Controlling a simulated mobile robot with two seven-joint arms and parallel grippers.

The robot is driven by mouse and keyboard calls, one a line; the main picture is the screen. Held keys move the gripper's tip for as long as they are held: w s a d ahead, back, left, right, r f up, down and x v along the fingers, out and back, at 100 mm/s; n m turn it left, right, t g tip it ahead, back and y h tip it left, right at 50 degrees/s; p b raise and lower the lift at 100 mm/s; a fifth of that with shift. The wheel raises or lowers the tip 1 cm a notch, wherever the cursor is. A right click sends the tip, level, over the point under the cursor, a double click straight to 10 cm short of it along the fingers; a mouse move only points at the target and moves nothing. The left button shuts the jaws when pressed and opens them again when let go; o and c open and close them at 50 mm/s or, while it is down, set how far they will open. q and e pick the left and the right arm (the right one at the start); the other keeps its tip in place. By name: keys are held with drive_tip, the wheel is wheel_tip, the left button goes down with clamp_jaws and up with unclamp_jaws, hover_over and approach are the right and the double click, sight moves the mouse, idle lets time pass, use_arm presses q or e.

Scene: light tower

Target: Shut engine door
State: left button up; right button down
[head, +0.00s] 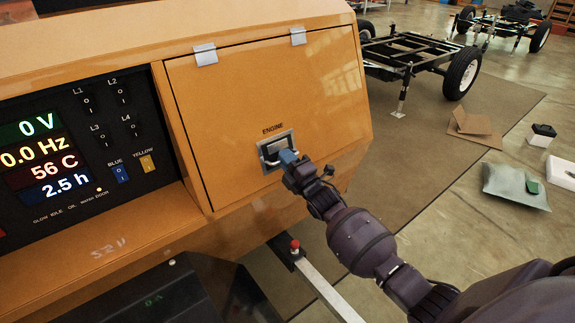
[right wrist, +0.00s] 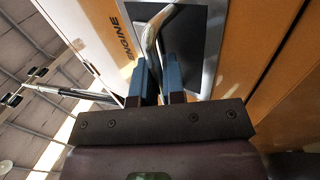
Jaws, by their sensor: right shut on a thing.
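The engine door (head: 270,90) is an orange panel labelled ENGINE, hung from two silver hinges along its top edge. In the head view it lies down in its frame, close to flush; I cannot tell if it is fully latched. Its silver latch handle (head: 270,147) sits in a recessed plate near the lower middle. My right gripper (head: 287,157) is at this handle with its blue fingers. In the right wrist view, the curved metal handle (right wrist: 151,40) runs between the fingers (right wrist: 157,65), which are shut on it. My left gripper is not in view.
A control panel (head: 80,140) with lit readouts and switches is left of the door. A metal bar with a red knob (head: 295,245) sticks out below. Wheeled black frames (head: 420,55) stand behind at right. Cardboard (head: 474,127) and a bag (head: 515,187) lie on the floor.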

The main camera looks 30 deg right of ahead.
drive_tip(key=shift+w+t+b, duration=0.3)
drive_tip(key=shift+w+b, duration=0.1)
drive_tip(key=shift+b, duration=0.05)
drive_tip(key=c, duration=1.2)
unclamp_jaws()
drive_tip(key=shift+w+a+f, duration=0.1)
drive_tip(key=shift+w+f, duration=0.05)
drive_tip(key=shift+c, duration=0.2)
drive_tip(key=shift+f, duration=0.25)
